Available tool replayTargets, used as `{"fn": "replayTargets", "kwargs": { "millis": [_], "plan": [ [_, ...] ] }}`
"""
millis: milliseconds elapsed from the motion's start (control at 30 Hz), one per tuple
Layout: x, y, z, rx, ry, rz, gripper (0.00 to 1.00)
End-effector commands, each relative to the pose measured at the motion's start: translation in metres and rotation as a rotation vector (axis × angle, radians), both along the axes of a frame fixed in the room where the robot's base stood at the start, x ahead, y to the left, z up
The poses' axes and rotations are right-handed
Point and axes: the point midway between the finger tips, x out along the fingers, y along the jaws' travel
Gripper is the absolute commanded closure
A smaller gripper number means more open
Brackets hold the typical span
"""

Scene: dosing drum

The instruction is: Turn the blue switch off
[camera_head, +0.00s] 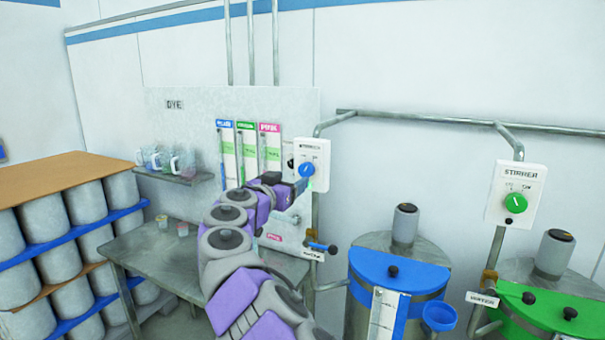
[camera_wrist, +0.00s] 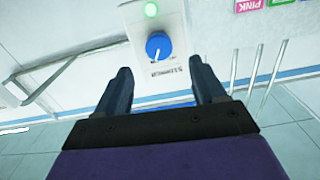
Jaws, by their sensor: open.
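The blue switch (camera_head: 307,169) is a round knob with a white pointer line on a white stirrer box (camera_head: 322,150) on the wall. In the wrist view the blue knob (camera_wrist: 158,46) lies ahead, between my two fingers and a little beyond their tips, and the image is upside down. My gripper (camera_wrist: 162,80) is open and empty, apart from the knob. In the head view my gripper (camera_head: 301,184) is just below and left of the knob, partly hiding the box's lower left.
A green switch (camera_head: 515,203) sits on another stirrer box at the right. A blue-lidded drum (camera_head: 400,272) and a green-lidded drum (camera_head: 545,305) stand below. A dye panel (camera_head: 190,110) with tubes is left of the blue switch. A metal table (camera_head: 130,250) stands below it.

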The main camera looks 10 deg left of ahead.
Motion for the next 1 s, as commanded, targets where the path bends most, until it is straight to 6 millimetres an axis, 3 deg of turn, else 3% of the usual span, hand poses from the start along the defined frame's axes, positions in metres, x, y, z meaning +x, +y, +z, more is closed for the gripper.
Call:
{"fn": "replayTargets", "kwargs": {
  "millis": [600, 1000],
  "plan": [
    [0.058, -0.022, -0.001, 0.005, 0.003, 0.002, 0.30],
    [0.076, -0.029, -0.001, -0.001, 0.001, -0.001, 0.30]
  ]
}}
